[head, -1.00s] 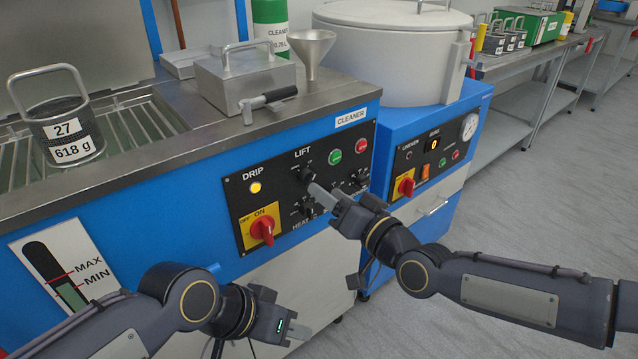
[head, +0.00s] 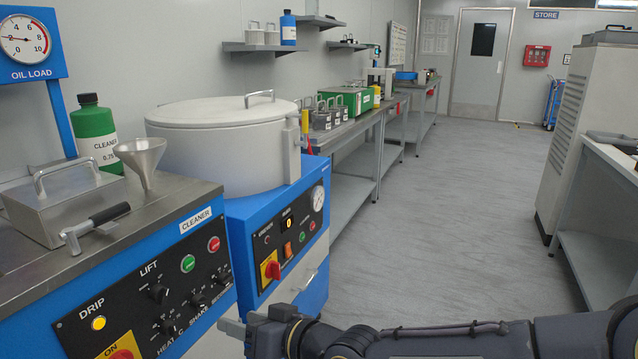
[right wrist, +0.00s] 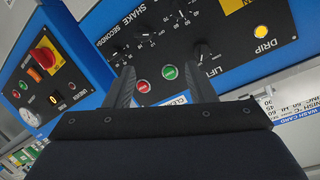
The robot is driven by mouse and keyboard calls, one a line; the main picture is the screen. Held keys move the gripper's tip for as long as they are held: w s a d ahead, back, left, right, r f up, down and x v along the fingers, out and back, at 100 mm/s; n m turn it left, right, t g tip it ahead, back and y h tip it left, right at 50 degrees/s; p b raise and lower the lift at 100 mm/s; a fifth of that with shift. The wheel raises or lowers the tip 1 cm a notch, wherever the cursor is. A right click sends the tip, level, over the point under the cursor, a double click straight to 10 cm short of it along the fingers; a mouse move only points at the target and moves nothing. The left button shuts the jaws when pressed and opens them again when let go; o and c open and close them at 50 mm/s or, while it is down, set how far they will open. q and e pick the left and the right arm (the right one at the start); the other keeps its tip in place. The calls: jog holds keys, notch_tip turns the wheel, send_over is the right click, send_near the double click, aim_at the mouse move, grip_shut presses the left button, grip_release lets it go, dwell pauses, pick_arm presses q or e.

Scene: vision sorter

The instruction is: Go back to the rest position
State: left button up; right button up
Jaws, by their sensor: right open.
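My right gripper (head: 234,327) is low in the head view, in front of the cleaner's lower right corner, its arm coming in from the right. In the right wrist view its two fingers (right wrist: 158,82) stand apart with nothing between them. Behind them is the cleaner's control panel (right wrist: 155,45), with a green button (right wrist: 170,72), a red button (right wrist: 142,86) and a lit DRIP lamp (right wrist: 261,31). The fingers look clear of the knobs, but the exact gap cannot be told. The same panel (head: 130,318) shows at left in the head view. My left gripper is out of view.
Beside the cleaner (head: 193,250) stands a blue cabinet (head: 235,212) with a large grey lidded drum (head: 222,140). A funnel (head: 143,160) and green bottle (head: 95,135) stand on the cleaner. The grey floor (head: 440,200) is open between benches and a tall cabinet (head: 572,140).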

jog(key=s+d+f+m+h, duration=0.2)
jog(key=d+h, duration=0.2)
jog(key=d, duration=0.8)
jog(key=s+d+f+m+h, duration=0.2)
jog(key=d+h, duration=0.2)
jog(key=d, duration=0.8)
jog(key=s+d+f+m+g+h, duration=0.1)
jog(key=s+d+f+m, duration=0.1)
jog(key=s+d, duration=0.45)
jog(key=s+d+f+m+g, duration=0.15)
jog(key=s+d, duration=0.25)
jog(key=s, duration=0.6)
notch_tip(320, 180, up, 30)
jog(key=p, duration=3)
jog(key=shift+d+m+t, duration=0.15)
jog(key=shift+m+t, duration=0.2)
jog(key=shift+r, duration=0.1)
